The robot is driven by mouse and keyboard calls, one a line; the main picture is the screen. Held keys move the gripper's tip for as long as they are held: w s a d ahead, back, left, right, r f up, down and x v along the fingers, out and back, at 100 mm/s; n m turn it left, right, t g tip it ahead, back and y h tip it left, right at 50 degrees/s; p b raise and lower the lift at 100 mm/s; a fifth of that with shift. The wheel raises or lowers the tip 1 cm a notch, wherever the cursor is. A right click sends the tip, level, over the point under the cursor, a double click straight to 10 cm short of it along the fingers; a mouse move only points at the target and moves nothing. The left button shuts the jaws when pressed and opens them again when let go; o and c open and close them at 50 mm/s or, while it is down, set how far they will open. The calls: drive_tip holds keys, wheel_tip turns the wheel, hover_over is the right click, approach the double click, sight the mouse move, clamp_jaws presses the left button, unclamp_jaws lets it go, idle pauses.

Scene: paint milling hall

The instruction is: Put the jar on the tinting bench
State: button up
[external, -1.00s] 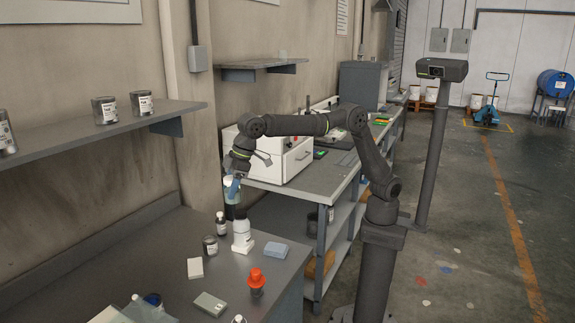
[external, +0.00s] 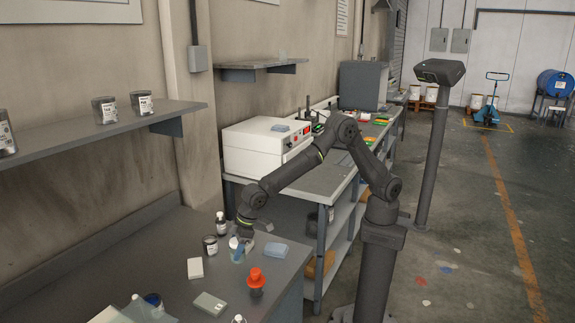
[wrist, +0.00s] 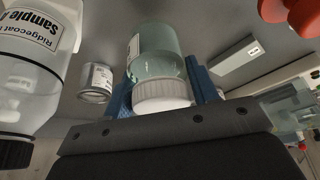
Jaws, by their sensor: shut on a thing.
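The jar (wrist: 158,60) is see-through and greenish with a white lid, and it sits between the blue fingers of my gripper (wrist: 162,88) in the wrist view. My gripper is shut on it. In the external view my gripper (external: 238,245) is low over the near grey bench (external: 150,255), and the jar (external: 236,256) shows just below the fingers. I cannot tell whether the jar's base touches the bench top.
A labelled sample bottle (wrist: 35,60) stands close beside the jar. A white cabinet (external: 255,150) stands on the bench behind.

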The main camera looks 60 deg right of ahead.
drive_tip(key=shift+f, duration=2.2)
drive_tip(key=shift+f, duration=0.15)
drive_tip(key=o, duration=1)
drive_tip(key=shift+o, duration=0.2)
drive_tip(key=v, duration=1.2)
drive_tip(key=shift+w+a, duration=0.1)
